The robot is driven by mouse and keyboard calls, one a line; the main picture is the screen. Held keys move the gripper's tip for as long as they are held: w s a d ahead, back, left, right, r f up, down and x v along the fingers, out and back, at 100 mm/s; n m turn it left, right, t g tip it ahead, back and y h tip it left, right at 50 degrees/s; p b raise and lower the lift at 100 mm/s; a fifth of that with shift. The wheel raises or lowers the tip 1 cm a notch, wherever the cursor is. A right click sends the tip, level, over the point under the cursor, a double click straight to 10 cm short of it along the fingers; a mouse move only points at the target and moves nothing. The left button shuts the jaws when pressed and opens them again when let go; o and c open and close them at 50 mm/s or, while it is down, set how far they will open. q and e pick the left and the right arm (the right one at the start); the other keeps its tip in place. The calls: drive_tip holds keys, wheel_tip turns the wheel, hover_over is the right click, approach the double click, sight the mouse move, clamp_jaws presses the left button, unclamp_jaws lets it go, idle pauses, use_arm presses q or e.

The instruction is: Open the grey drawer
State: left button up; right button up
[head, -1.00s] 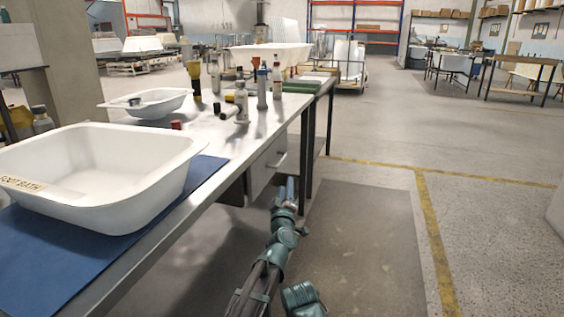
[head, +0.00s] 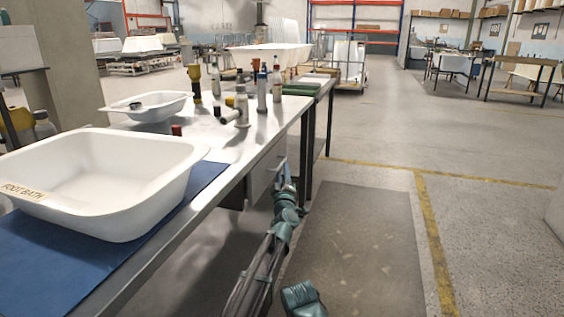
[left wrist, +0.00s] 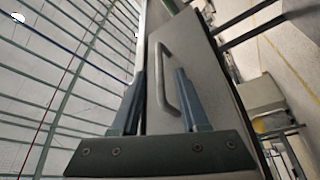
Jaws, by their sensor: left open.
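The grey drawer (head: 261,172) hangs under the steel worktop and looks shut. Its bar handle (head: 280,163) is on the front, partly behind my left gripper. My left gripper (head: 284,180) is in front of the drawer, at the handle's lower end. In the left wrist view, the drawer front (left wrist: 192,48) fills the middle and the curved handle (left wrist: 172,78) runs between the two blue fingers of the left gripper (left wrist: 160,85). The fingers are apart, one to each side of the handle. Whether they touch it I cannot tell.
The workbench (head: 216,193) carries a white foot bath (head: 100,180) on a blue mat (head: 60,255), a smaller white basin (head: 150,106) and several bottles. A dark table leg (head: 308,160) stands just right of the drawer.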

sight(282, 163)
use_arm(q)
drive_tip(key=p+x, duration=0.1)
drive_tip(key=x, duration=0.5)
clamp_jaws()
idle(1.2)
